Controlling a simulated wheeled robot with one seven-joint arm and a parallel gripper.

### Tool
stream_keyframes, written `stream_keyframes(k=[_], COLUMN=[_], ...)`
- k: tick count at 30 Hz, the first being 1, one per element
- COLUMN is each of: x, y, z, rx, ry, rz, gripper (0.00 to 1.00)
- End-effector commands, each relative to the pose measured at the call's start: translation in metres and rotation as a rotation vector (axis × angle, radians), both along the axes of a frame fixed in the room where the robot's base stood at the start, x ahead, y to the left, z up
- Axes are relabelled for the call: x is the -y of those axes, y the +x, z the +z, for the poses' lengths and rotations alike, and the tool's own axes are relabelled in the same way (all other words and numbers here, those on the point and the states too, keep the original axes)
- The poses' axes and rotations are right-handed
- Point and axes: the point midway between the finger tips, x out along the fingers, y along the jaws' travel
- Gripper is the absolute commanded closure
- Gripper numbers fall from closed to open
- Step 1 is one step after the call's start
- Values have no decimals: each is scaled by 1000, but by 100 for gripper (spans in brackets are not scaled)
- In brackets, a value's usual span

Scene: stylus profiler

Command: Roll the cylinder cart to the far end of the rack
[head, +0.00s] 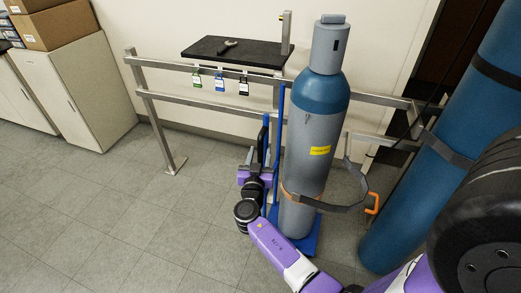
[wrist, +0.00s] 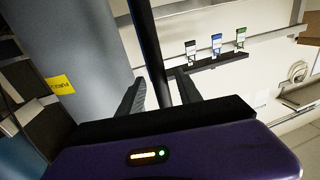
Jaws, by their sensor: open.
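The cylinder cart shows in the head view as a blue frame (head: 280,145) with a blue base plate (head: 312,240). It carries an upright grey cylinder (head: 307,150) with a blue shoulder, a grey cap and a yellow label. The cylinder also fills the left of the wrist view (wrist: 75,40). My gripper (wrist: 160,90) is open. A dark upright post of the cart (wrist: 148,40) appears between its fingers in the wrist view; contact cannot be told. In the head view my gripper (head: 263,150) is left of the cylinder, partly hidden by my arm.
The metal rack (head: 205,99) runs along the wall, with a black shelf (head: 235,52) and hanging tags (head: 220,83). A strap with an orange hook (head: 373,203) loops by the cylinder. Another blue cylinder (head: 430,150) stands right. Cabinets (head: 75,95) stand left. Floor (head: 120,220) between is clear.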

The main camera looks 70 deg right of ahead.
Motion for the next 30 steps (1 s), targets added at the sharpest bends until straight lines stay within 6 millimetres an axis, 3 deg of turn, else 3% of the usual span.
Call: stream_keyframes(k=[4, 13, 20, 30], x=[11, 14, 13, 13], y=[3, 4, 4, 4], z=[0, -1, 0, 0], rx=[-1, -1, -1, -1], ry=[1, 1, 1, 1], rz=[0, 1, 1, 1], gripper=[59, 59, 100, 100])
